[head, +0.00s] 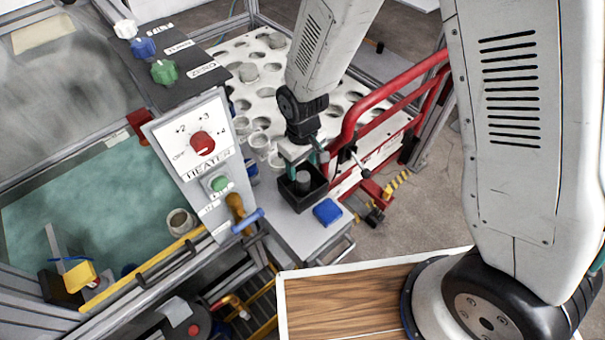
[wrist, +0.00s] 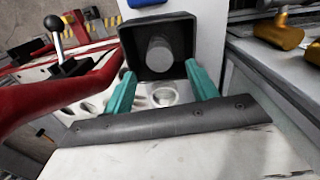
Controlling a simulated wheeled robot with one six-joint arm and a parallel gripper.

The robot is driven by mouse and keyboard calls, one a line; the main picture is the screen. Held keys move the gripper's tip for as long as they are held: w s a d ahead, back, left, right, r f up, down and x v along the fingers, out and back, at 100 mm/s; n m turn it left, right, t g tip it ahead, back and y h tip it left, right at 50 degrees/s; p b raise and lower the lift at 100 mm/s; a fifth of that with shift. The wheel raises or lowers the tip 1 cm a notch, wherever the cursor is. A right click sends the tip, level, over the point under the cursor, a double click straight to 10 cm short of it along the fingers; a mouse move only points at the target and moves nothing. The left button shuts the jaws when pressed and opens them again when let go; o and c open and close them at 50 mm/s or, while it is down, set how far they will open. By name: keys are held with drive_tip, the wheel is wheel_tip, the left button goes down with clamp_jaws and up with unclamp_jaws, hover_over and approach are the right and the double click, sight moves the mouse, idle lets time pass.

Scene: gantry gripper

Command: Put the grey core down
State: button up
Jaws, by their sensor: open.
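The grey core (head: 303,181) is a short grey cylinder standing in a black open box (head: 309,203) on a light grey ledge. The wrist view shows the core (wrist: 159,55) inside the box (wrist: 185,40), with dark space around it. My gripper (head: 306,163) is above the box, pointing down. In the wrist view the teal fingers of my gripper (wrist: 160,70) are spread apart, with nothing held between them. The core lies just beyond the fingertips. Whether the tips are inside the box rim is hard to tell.
A blue block (head: 327,211) lies right beside the box. A red rail (head: 385,92) runs close on the right. A white perforated rack (head: 262,105) is behind. The heater panel (head: 203,150) and a teal liquid tank (head: 100,205) are left.

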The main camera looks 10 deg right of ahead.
drive_tip(key=s+d+r+m, duration=0.2)
drive_tip(key=d+r, duration=0.4)
drive_tip(key=r, duration=0.5)
drive_tip(key=s+d+r+m, duration=0.15)
drive_tip(key=d+r, duration=0.35)
drive_tip(key=r, duration=0.5)
drive_tip(key=s+d+r+m, duration=0.2)
drive_tip(key=s+d+r, duration=0.3)
drive_tip(key=s, duration=0.3)
drive_tip(key=s+d+r+m+t, duration=0.1)
drive_tip(key=s+d+r+m, duration=0.1)
drive_tip(key=s+d+r, duration=0.3)
drive_tip(key=s, duration=0.3)
drive_tip(key=shift+s+r, duration=0.15)
drive_tip(key=c, duration=0.4)
drive_tip(key=shift+a, duration=0.1)
drive_tip(key=shift+c, duration=0.4)
